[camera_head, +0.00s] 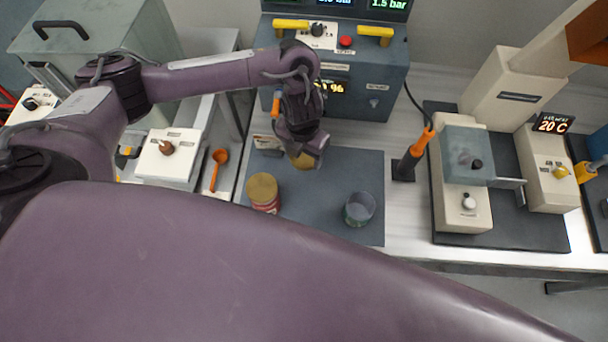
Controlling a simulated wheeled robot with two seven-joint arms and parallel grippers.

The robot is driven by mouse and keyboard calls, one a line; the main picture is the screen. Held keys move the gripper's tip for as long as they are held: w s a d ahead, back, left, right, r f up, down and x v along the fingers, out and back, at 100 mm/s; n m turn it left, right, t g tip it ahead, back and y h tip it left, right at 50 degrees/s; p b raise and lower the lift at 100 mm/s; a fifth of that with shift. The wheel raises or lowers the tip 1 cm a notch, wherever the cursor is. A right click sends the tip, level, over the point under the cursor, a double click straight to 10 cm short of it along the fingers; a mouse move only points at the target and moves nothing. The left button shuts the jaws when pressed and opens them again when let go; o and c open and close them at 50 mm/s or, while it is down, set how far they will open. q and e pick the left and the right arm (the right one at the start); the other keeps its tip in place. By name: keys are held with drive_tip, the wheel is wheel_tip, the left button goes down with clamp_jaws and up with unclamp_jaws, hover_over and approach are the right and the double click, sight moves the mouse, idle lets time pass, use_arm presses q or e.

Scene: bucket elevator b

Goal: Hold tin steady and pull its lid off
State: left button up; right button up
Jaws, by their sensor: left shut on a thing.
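A tin (265,198) with a red and pale label and a gold top stands upright on the left part of the dark mat. A second tin (358,210), grey and open at the top, stands on the right part of the mat. My left gripper (305,153) is over the back middle of the mat, between and behind these tins. It is shut on a gold round lid (303,161), which is partly hidden by the gripper. I cannot tell whether a tin body is beneath this lid. My right gripper is not in view.
The dark mat (325,190) lies on a pale bench, with bare space between the two tins. A grey machine (385,75) with displays stands behind. An orange-handled tool (415,152) stands right, beside a cream apparatus (465,205). An orange spoon (217,165) lies left.

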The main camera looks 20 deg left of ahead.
use_arm(q)
drive_tip(key=b, duration=0.3)
hover_over(303, 180)
wheel_tip(303, 180, down, 8)
drive_tip(key=shift+w+f, duration=0.1)
drive_tip(key=shift+f, duration=1.85)
drive_tip(key=shift+f+b, duration=0.15)
drive_tip(key=shift+b, duration=0.2)
drive_tip(key=o, duration=1.1)
